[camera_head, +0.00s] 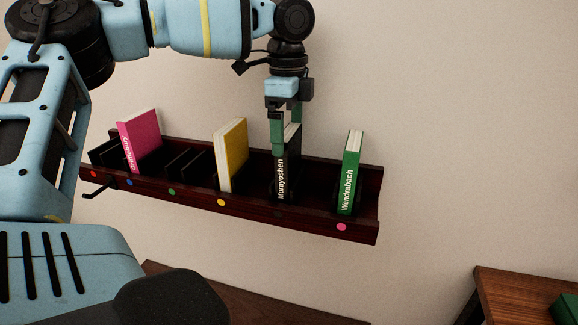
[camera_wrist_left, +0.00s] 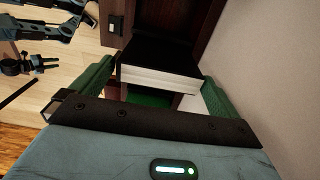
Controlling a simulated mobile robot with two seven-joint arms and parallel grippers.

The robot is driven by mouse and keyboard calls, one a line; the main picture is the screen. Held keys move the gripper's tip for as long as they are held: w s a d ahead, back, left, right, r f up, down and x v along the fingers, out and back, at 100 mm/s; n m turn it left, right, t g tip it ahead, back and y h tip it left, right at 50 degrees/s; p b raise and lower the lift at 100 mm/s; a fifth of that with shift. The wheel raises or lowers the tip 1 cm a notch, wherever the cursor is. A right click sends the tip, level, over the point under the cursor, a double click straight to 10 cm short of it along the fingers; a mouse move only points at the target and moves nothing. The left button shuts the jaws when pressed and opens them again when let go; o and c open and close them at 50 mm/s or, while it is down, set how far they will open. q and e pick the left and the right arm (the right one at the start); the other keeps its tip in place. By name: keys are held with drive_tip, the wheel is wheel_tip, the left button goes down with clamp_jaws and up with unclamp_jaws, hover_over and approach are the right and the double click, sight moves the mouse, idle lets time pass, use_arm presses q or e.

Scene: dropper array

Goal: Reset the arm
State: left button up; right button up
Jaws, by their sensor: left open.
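My left gripper (camera_head: 285,126), with green fingers, is over the wall rack at the upper end of the black book labelled Murayoshen (camera_head: 281,178). The book stands upright in the rack (camera_head: 262,211). In the left wrist view the gripper (camera_wrist_left: 158,90) is open, with the black book (camera_wrist_left: 158,65) and its white page edge between the fingers. A gap shows beside the book near the right finger; contact on the left side is hard to tell. My right gripper is not clearly seen.
The rack also holds a pink book (camera_head: 140,138), a yellow book (camera_head: 231,155) and a green book (camera_head: 350,173), with empty slots between. Coloured dots line its front, and a dark hook (camera_head: 97,190) sticks out. A brown table (camera_head: 520,296) stands at lower right.

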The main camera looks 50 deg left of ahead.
use_arm(q)
drive_tip(key=shift+r, duration=2.25)
